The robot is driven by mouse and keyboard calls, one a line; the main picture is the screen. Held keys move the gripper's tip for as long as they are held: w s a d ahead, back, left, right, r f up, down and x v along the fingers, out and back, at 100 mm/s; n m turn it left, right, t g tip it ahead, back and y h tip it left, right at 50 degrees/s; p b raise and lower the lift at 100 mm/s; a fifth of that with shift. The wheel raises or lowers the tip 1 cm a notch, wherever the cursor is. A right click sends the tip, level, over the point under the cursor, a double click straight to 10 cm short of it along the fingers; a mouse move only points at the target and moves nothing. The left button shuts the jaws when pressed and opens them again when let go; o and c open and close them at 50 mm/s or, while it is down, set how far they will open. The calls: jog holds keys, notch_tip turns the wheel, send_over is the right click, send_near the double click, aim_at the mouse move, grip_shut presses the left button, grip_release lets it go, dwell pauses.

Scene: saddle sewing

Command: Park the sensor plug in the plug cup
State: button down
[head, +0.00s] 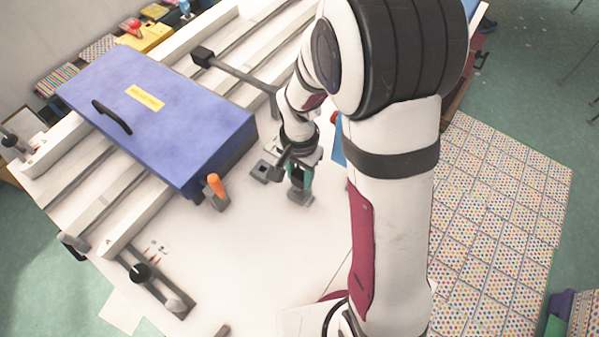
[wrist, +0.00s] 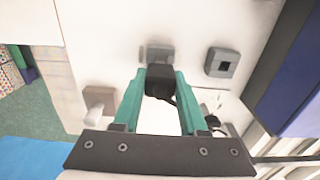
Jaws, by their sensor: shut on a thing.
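My gripper (wrist: 160,82), with teal fingers, is shut on the black sensor plug (wrist: 160,83), which sits between the fingertips. In the head view my gripper (head: 301,176) is low over the white table, partly hidden by my wrist. A grey block (wrist: 158,52) lies just beyond the plug in the wrist view; its top is partly covered, and I cannot tell whether the plug touches it. It also shows below the gripper in the head view (head: 300,197). A grey square cup with a dark hole (wrist: 222,62) stands apart to the right; it appears left of the gripper in the head view (head: 261,171).
A large blue box (head: 160,110) with a black handle lies on rails at the left. An orange-handled clamp (head: 216,187) stands at its corner. A beige block with a white peg (wrist: 98,100) is left of the gripper in the wrist view. The front table is mostly clear.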

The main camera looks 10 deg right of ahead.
jog(key=shift+f, duration=1.45)
dwell(0.3)
jog(key=shift+c, duration=1.8)
grip_release()
notch_tip(320, 180, up, 16)
jog(key=shift+s, duration=0.1)
jog(key=s+r+n+y, duration=0.1)
jog(key=s+n, duration=0.2)
jog(key=s, duration=1.6)
jog(key=shift+a+r+y, duration=0.15)
jog(key=shift+r+y, duration=0.25)
